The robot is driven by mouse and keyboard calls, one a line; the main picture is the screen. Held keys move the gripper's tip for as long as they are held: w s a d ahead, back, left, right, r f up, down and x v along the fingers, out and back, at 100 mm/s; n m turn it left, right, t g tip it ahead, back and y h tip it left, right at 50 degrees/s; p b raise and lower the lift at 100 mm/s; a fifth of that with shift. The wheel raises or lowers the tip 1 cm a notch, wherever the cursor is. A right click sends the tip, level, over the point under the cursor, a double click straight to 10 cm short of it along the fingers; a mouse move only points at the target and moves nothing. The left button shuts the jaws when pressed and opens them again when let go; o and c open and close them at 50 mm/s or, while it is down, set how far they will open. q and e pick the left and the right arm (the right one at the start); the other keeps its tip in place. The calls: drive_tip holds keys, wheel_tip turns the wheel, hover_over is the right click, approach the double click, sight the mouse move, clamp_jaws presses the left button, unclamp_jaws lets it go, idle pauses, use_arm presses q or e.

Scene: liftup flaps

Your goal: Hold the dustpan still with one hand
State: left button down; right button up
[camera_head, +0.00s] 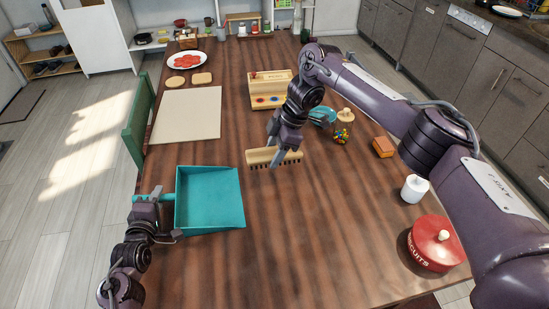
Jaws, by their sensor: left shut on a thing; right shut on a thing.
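A teal dustpan (209,199) lies on the wooden table at the left edge, its open side toward the right. My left gripper (157,200) is shut on the dustpan's handle at the pan's left side, and it hides part of the handle. My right gripper (277,148) is shut on a tan, comb-like brush (262,156) with dark bristles pointing down. The brush is right of and farther back than the dustpan, apart from it. I cannot tell whether its bristles touch the table.
Right of the brush are a candy jar (342,128), an orange-brown block (384,147), a white jar (414,188) and a red biscuit tin (434,243). A beige mat (187,115) lies behind the dustpan. A wooden box (267,90) stands farther back. The table's front middle is clear.

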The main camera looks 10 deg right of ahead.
use_arm(q)
drive_tip(key=c, duration=1.2)
unclamp_jaws()
drive_tip(key=v, duration=1.2)
